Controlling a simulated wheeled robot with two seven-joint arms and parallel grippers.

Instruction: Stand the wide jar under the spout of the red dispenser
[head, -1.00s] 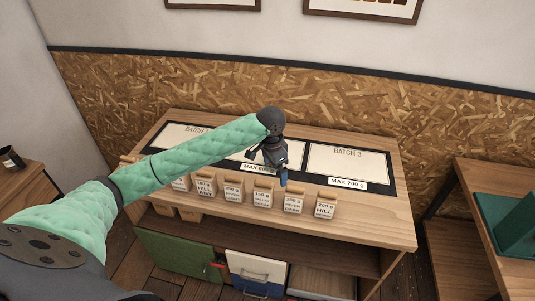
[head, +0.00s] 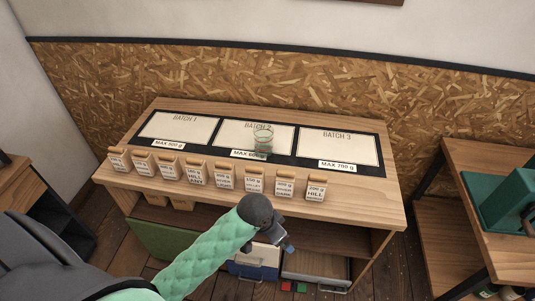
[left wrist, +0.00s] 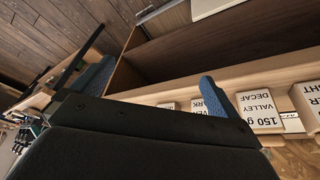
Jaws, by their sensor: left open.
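A clear glass jar (head: 263,141) stands upright on the middle mat, labelled Batch 2, on top of the wooden bench. It is the only jar I see; I cannot tell whether it is the wide one. My left gripper (head: 284,243) is open and empty, in front of the bench's front edge and below its top, apart from the jar. No red dispenser or spout is in view. My right gripper is not in view.
Several labelled bags (head: 223,176) line the bench's front edge. Mats for Batch 1 (head: 180,127) and Batch 3 (head: 338,146) are bare. Bins, including a blue and white one (head: 252,266), sit below. A table (head: 485,160) with a green object (head: 505,205) stands right.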

